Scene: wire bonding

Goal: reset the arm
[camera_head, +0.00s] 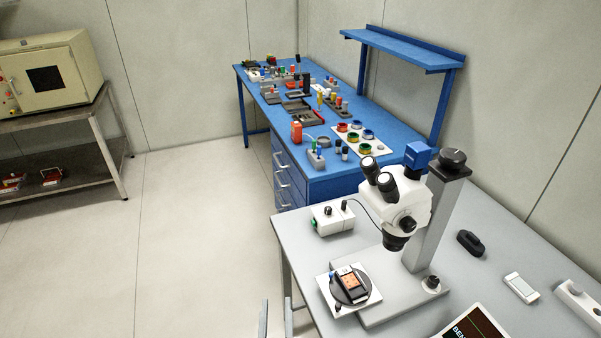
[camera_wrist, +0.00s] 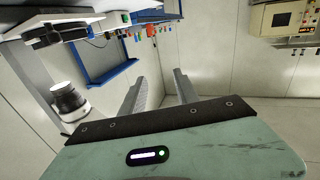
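My gripper (camera_wrist: 160,78) shows in the wrist view as two grey fingers set well apart, with nothing between them. It is open and empty, in free space, with the pale floor and wall behind the fingers. In the head view, thin grey pieces at the bottom edge, left of the microscope table, may be its fingertips; most of the arm is out of that picture. The white microscope (camera_head: 402,207) stands upright on the grey table (camera_head: 301,247). Its head also shows at the left of the wrist view (camera_wrist: 70,98), apart from my fingers.
A white plate (camera_head: 325,285) with a round dark stage and small device sits below the microscope. A white control box (camera_head: 331,219) stands behind it. The blue bench (camera_head: 381,145) holds several parts and trays. An oven (camera_head: 45,80) stands far left. The floor between is clear.

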